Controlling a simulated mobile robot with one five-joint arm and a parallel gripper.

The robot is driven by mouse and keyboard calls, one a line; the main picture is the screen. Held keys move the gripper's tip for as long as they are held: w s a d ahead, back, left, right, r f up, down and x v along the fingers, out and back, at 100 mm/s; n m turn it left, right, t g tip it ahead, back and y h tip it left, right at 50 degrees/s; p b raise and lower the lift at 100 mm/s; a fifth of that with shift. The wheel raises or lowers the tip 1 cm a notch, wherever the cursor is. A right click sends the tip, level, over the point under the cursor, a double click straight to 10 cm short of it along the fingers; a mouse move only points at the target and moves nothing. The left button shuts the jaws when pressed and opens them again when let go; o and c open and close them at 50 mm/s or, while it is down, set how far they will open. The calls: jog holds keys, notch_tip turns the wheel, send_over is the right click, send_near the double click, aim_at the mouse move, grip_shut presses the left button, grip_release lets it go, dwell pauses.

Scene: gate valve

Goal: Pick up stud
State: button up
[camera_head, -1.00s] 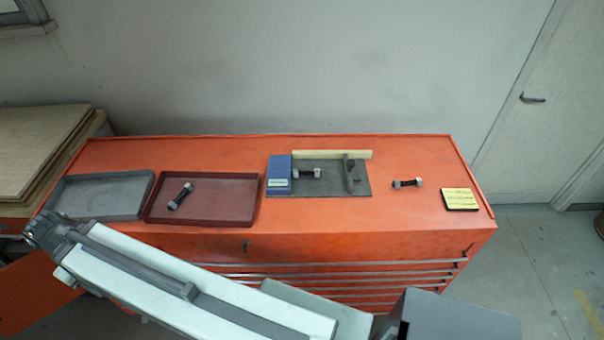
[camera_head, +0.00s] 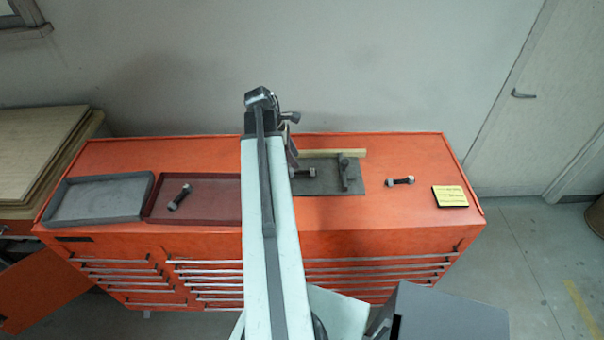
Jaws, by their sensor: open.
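Several dark studs with pale nuts on their ends lie on the orange cabinet top. One stud (camera_head: 179,197) lies slanted in the dark red tray (camera_head: 205,222). Another stud (camera_head: 303,173) lies on the grey mat (camera_head: 330,188), its left end close to my arm. A third stud (camera_head: 400,181) lies on the bare top right of the mat. My gripper (camera_head: 291,150) hangs at the end of my raised arm, near the mat's left side, and is small and partly hidden. It is open, with nothing seen in it.
A grey tray (camera_head: 75,217) stands at the left. A dark T-shaped tool (camera_head: 344,172) is on the mat, with a wooden strip (camera_head: 335,153) behind. A yellow pad (camera_head: 450,196) lies at the right. My arm hides the blue box.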

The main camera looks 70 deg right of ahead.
aim_at(301, 171)
jog(key=b+x, duration=0.2)
jog(key=shift+f+b, duration=0.3)
jog(key=shift+f, duration=0.1)
jog(key=b+x, duration=0.5)
jog(key=shift+w+d+f, duration=0.2)
jog(key=shift+w+d, duration=0.05)
jog(key=shift+d, duration=0.05)
jog(key=shift+r, duration=0.2)
grip_shut()
dwell(0.7)
